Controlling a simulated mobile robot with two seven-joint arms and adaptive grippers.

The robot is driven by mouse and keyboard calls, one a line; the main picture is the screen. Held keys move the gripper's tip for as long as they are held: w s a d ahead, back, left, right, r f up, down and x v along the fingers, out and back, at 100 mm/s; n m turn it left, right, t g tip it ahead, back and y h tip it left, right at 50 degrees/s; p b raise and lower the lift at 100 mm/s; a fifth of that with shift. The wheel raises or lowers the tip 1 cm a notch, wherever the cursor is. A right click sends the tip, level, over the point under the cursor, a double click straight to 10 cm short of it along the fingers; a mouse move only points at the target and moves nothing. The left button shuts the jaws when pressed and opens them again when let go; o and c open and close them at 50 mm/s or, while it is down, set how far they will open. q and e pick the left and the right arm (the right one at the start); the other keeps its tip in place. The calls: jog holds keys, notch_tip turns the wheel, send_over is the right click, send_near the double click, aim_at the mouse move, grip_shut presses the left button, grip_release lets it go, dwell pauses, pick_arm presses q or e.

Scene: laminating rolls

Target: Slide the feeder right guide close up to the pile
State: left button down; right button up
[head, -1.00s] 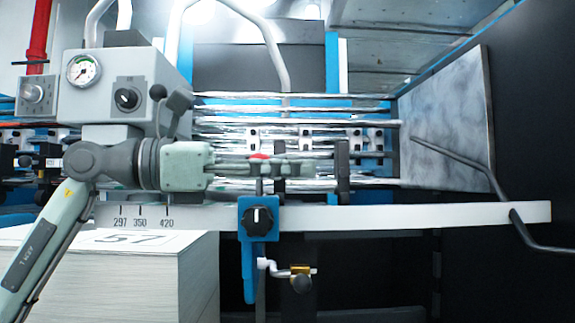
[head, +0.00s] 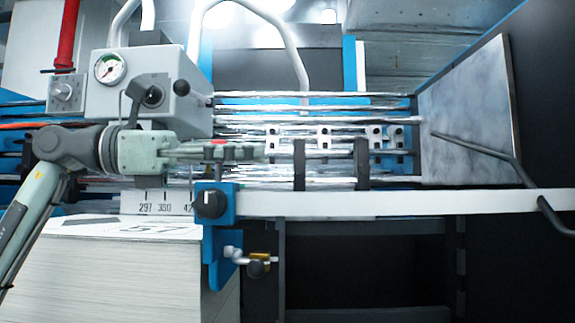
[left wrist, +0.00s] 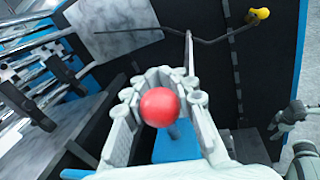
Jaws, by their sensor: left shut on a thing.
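The feeder right guide is a blue block (head: 228,203) with a black knob, on the white scale bar. Its blue plate hangs beside the right side of the white paper pile (head: 120,270); I cannot tell whether they touch. My left gripper (head: 250,152) is shut on the guide's red ball knob (head: 218,143). The red ball also shows between the fingers in the left wrist view (left wrist: 160,107). The guide covers part of the 420 mark. A pale jointed part at the right of the left wrist view looks like my right gripper (left wrist: 290,120); its jaws are unclear.
The white bar (head: 400,203) runs clear to the right of the guide. A grey control box (head: 150,85) with a gauge stands behind my left wrist. Metal rollers (head: 320,105) lie behind, and a bent dark rod (head: 490,158) crosses the metal plate at the right.

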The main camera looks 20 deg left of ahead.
pick_arm(q)
jog(key=shift+s+a, duration=0.15)
jog(key=shift+a, duration=0.3)
jog(key=c, duration=1.2)
grip_release()
jog(key=v, duration=1.2)
